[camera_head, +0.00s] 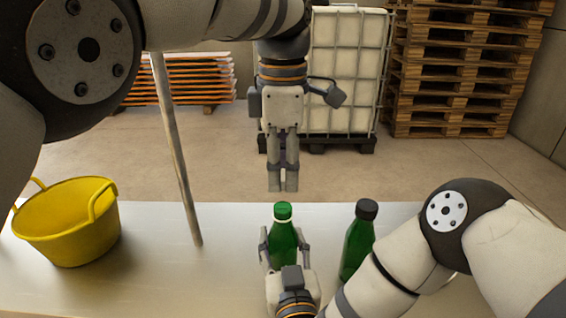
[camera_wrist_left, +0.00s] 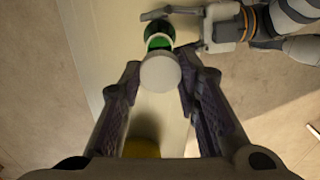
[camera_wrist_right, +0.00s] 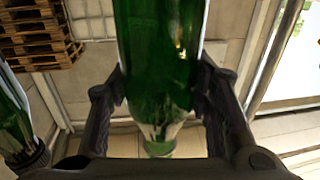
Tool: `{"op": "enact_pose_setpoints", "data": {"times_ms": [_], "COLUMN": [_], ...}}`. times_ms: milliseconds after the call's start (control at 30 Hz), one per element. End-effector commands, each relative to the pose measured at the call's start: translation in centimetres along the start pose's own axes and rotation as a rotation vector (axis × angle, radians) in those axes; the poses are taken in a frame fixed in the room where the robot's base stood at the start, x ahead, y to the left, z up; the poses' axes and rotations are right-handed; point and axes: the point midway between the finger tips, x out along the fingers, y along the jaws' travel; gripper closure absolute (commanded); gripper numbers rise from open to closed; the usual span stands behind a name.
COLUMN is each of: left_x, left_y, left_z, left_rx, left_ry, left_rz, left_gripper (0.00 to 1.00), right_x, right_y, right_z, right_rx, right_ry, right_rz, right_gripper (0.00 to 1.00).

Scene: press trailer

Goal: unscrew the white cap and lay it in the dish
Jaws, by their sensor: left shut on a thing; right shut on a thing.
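A green bottle (camera_head: 283,240) stands upright on the pale table, its neck bare with a pale ring. My right gripper (camera_head: 284,248) is shut around its body; the bottle fills the right wrist view (camera_wrist_right: 160,60) between the fingers. My left gripper (camera_head: 283,188) points down above and apart from the bottle. In the left wrist view, the round white cap (camera_wrist_left: 160,73) sits between its fingers, with the green bottle (camera_wrist_left: 158,42) beyond it.
A second green bottle (camera_head: 358,240) with a black cap stands right of the held one. A yellow tub (camera_head: 68,222) is at the table's left. A thin pole (camera_head: 177,150) rises between. Pallets (camera_head: 465,70) and a caged tank (camera_head: 347,70) stand behind.

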Motion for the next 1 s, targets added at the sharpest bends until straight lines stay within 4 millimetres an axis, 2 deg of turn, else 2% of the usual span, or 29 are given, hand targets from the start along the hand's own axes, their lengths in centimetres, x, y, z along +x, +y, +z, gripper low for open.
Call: {"op": "enact_pose_setpoints", "data": {"times_ms": [67,100,167,200,467,567,667,800,900,1000], "left_x": [0.0,0.0,0.0,0.0,0.0,0.0,0.0,0.0,0.1,0.1], "left_y": [0.0,0.0,0.0,0.0,0.0,0.0,0.0,0.0,0.0,0.0], "left_z": [0.0,0.0,0.0,0.0,0.0,0.0,0.0,0.0,0.0,0.0], "left_rx": [0.000,0.000,0.000,0.000,0.000,0.000,0.000,0.000,0.000,0.000], "left_ry": [0.000,0.000,0.000,0.000,0.000,0.000,0.000,0.000,0.000,0.000], "left_rz": [0.000,0.000,0.000,0.000,0.000,0.000,0.000,0.000,0.000,0.000], "left_gripper": [1.00,1.00,1.00,1.00,1.00,1.00,1.00,1.00,1.00,1.00], "right_x": [0.0,0.0,0.0,0.0,-0.1,-0.9,-3.1,-7.4,-8.8,-9.7], "right_y": [0.0,0.0,0.0,0.0,0.0,-0.1,-0.1,-0.1,-0.2,0.2], "right_z": [0.1,0.1,0.1,0.1,0.0,0.1,0.1,0.1,0.9,0.4], "right_rx": [-0.001,-0.001,-0.001,-0.001,0.000,0.000,0.000,0.000,0.014,0.009], "right_ry": [-0.002,-0.002,-0.002,-0.002,-0.001,-0.002,-0.005,-0.007,-0.030,-0.014], "right_rz": [0.000,0.000,0.000,0.000,0.000,-0.002,-0.004,-0.004,-0.005,0.006], "right_gripper": [1.00,0.47,0.34,0.31,0.31,0.31,0.31,0.31,0.31,0.31]}}
